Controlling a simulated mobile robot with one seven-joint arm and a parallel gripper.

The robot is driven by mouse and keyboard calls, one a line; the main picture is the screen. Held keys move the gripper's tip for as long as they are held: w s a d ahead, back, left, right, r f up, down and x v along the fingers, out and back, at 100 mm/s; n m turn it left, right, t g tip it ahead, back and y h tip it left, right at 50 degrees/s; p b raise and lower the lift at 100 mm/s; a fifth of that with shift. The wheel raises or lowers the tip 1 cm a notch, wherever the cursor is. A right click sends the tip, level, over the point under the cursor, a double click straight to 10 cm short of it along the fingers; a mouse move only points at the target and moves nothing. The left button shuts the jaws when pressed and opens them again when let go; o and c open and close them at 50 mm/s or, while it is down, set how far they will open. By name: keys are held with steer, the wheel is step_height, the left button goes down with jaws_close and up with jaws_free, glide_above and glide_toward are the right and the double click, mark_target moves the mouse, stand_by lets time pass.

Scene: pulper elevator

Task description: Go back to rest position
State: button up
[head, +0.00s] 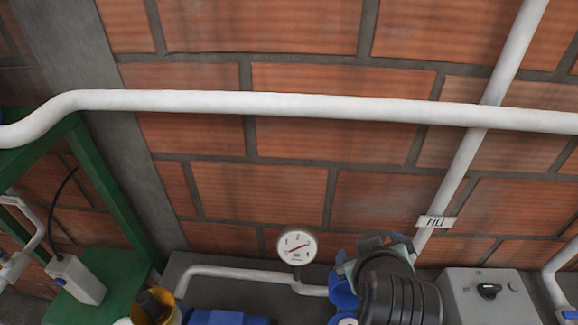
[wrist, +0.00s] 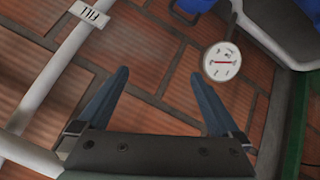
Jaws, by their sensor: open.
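My gripper (wrist: 160,98) shows in the wrist view with its two blue-grey fingers spread wide apart. Nothing is between the fingers; only brick wall and mortar show behind them. In the head view my arm's dark ribbed end (head: 400,290) is at the bottom, right of centre, in front of the wall. The fingertips cannot be made out clearly there.
A round pressure gauge (head: 297,246) sits on a white pipe (head: 235,275) left of my arm. A grey switch box (head: 487,298) is at right. A "FILL" label (head: 436,222) hangs on the slanted pipe. A green frame (head: 105,185) stands at left. A long white pipe (head: 290,104) crosses the brick wall.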

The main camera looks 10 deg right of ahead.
steer(key=w+a+r+t+b, duration=0.1)
steer(key=w+a+r+t, duration=0.15)
steer(key=r, duration=0.55)
steer(key=w+a+r+m+t, duration=0.1)
steer(key=w+a+r+t, duration=0.2)
steer(key=r, duration=0.5)
steer(key=w+a+r+t+b, duration=0.1)
steer(key=a+r+t, duration=0.25)
steer(key=r, duration=0.45)
steer(key=s+a+r+t+y, duration=0.1)
steer(key=s+a+r+t, duration=0.2)
steer(key=r, duration=0.3)
steer(key=s+a+r+t+y, duration=0.1)
steer(key=s+a+r+t, duration=0.2)
steer(key=r, duration=0.3)
steer(key=s+a+r+t+y+b, duration=0.1)
steer(key=s+a+r+t, duration=0.2)
steer(key=s+r, duration=0.2)
step_height(320, 180, up, 2)
steer(key=shift+s+r+m+t+y, duration=0.1)
steer(key=shift+s+m+t+y, duration=0.05)
steer(key=shift+m+t+y, duration=0.15)
